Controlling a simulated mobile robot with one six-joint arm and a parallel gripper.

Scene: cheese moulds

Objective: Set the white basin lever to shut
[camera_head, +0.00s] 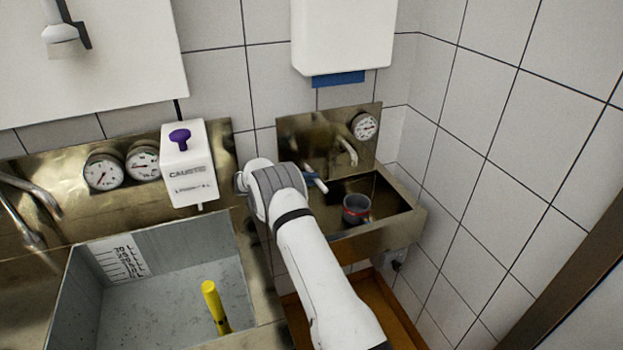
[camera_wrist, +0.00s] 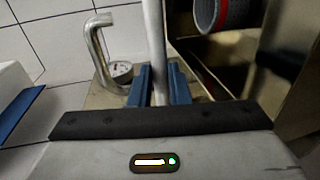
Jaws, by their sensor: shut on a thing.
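The white lever (camera_head: 319,185) of the small metal basin (camera_head: 392,238) sticks out at the basin's left. My gripper (camera_head: 311,176), with blue fingertips, is at it, mostly hidden behind my white arm in the head view. In the wrist view the lever (camera_wrist: 154,35) is a pale rod running up between the blue fingertips (camera_wrist: 158,84), which are closed around it. Its mount and the far part of its base are hidden.
A dark cup with a red band (camera_head: 356,208) stands in the basin. A bent spout (camera_head: 347,152) and a gauge (camera_head: 365,126) are behind it. A white dispenser (camera_head: 343,38) hangs above. A larger sink (camera_head: 175,250) with a yellow rod (camera_head: 214,305) lies left.

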